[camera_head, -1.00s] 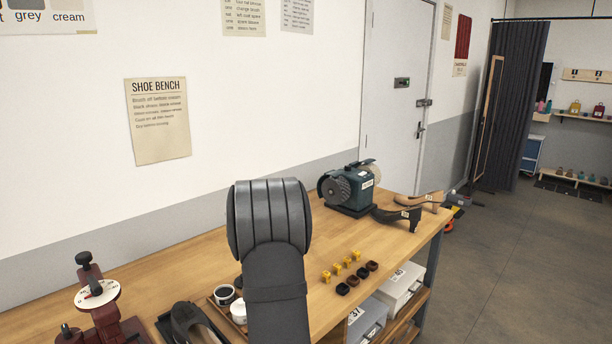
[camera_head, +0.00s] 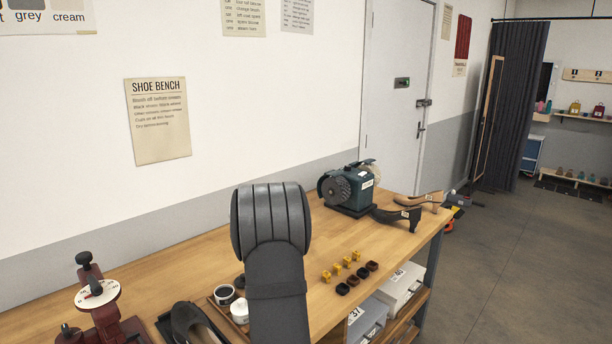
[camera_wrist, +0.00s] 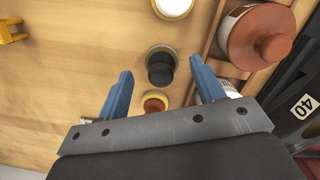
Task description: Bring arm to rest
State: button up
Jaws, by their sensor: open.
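My gripper (camera_wrist: 163,92) shows in the wrist view with its two blue fingers apart. Nothing is held between them. Below and beyond the fingers, a small dark round piece (camera_wrist: 160,70) and an orange-brown round piece (camera_wrist: 154,103) are on the wooden bench. In the head view my arm rises in front of the wooden bench (camera_head: 325,240) and hides part of it; the fingers do not show there.
A bench grinder (camera_head: 345,186) and two shoe forms stand at the right end. Small yellow and dark blocks (camera_head: 350,261) lie mid-bench. Jars (camera_head: 225,294), a black shoe (camera_head: 193,326) and a red stand (camera_head: 103,310) are at the left. An orange-brown knobbed piece (camera_wrist: 258,38) is near the right finger.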

notch_tip(320, 180, up, 2)
jog(key=shift+r, duration=0.1)
jog(key=s+d+r, duration=0.5)
jog(key=d+r, duration=0.2)
jog(key=d, duration=0.4)
jog(key=s+a+r, duration=0.1)
jog(key=s+a, duration=0.1)
jog(key=a, duration=1.5)
jog(key=s+a+r, duration=0.1)
jog(key=s+a, duration=0.1)
jog(key=a, duration=1.5)
jog(key=shift+a, duration=0.25)
jog(key=shift+o, duration=0.5)
jog(key=shift+r, duration=0.1)
